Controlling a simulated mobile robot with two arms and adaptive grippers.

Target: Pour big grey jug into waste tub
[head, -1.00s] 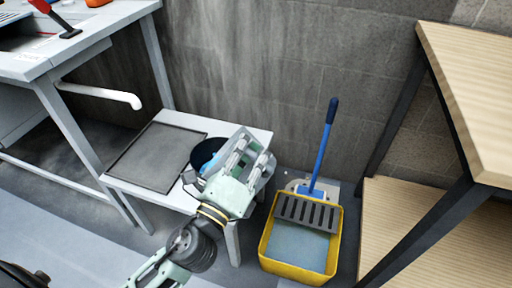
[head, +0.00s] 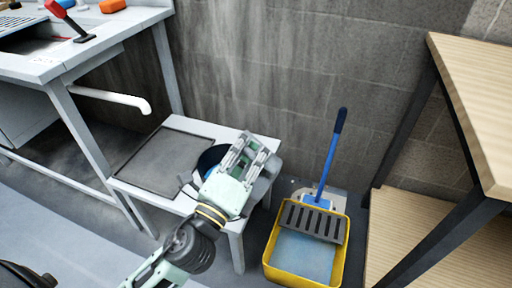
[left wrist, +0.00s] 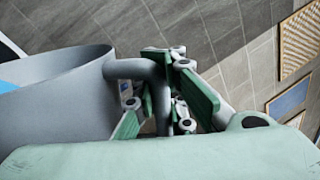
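The big grey jug fills the left of the left wrist view (left wrist: 60,105), its curved handle (left wrist: 135,68) reaching toward my fingers. In the head view a dark round opening (head: 208,157) with some blue inside, seemingly the jug's, shows on the low white bench, largely hidden by my left gripper (head: 249,148). The fingers look apart, with the handle between them; I cannot tell whether they touch it. A yellow tub (head: 272,248), probably the waste tub, stands on the floor to the right, with grey-blue liquid and a dark slotted grate. My right gripper is not seen.
The low bench (head: 236,222) carries a dark flat panel (head: 168,158). A blue-handled tool (head: 331,150) stands behind the tub. A wooden shelf unit (head: 480,95) rises close on the right, and a workbench (head: 75,62) with a white pipe stands on the left.

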